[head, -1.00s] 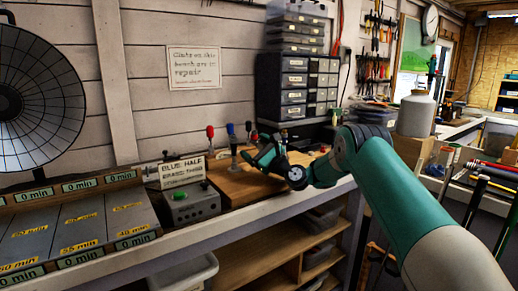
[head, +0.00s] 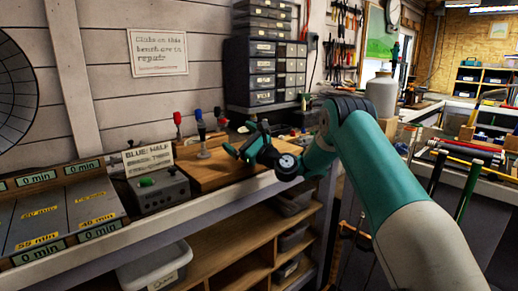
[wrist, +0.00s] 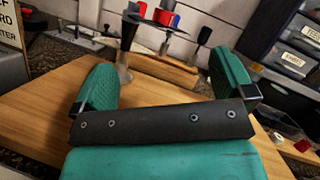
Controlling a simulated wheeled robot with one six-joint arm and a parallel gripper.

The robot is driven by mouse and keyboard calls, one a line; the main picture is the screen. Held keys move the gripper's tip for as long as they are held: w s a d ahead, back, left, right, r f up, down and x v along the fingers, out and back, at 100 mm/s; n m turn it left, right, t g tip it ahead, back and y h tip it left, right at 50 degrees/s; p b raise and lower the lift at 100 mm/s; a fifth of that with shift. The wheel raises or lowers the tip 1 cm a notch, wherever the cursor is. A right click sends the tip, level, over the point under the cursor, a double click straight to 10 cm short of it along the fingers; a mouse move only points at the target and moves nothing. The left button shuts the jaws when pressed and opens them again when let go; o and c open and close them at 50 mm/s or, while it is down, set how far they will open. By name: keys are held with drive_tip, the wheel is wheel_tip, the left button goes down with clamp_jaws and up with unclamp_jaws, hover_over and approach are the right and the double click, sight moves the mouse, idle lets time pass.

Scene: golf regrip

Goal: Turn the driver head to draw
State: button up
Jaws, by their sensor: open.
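My gripper (head: 240,140) is open above the wooden board (head: 196,178) on the bench. In the wrist view its two green fingers stand wide apart with nothing between them (wrist: 162,66). I cannot make out a driver head in either view. Beyond the fingers, upright tools with dark handles (wrist: 128,36) stand by a wooden block (wrist: 165,68). A dark plate with red and blue pieces (wrist: 160,16) is above that block. In the head view, tools with a red handle (head: 178,119) and a blue handle (head: 200,114) stand at the board's back.
Drawer cabinets (head: 262,72) stand behind. The board's front left is clear.

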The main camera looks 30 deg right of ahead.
drive_tip(key=s+d+b, duration=0.3)
drive_tip(key=s+b, duration=0.5)
drive_tip(key=b, duration=0.3)
drive_tip(key=shift+d+f, duration=0.1)
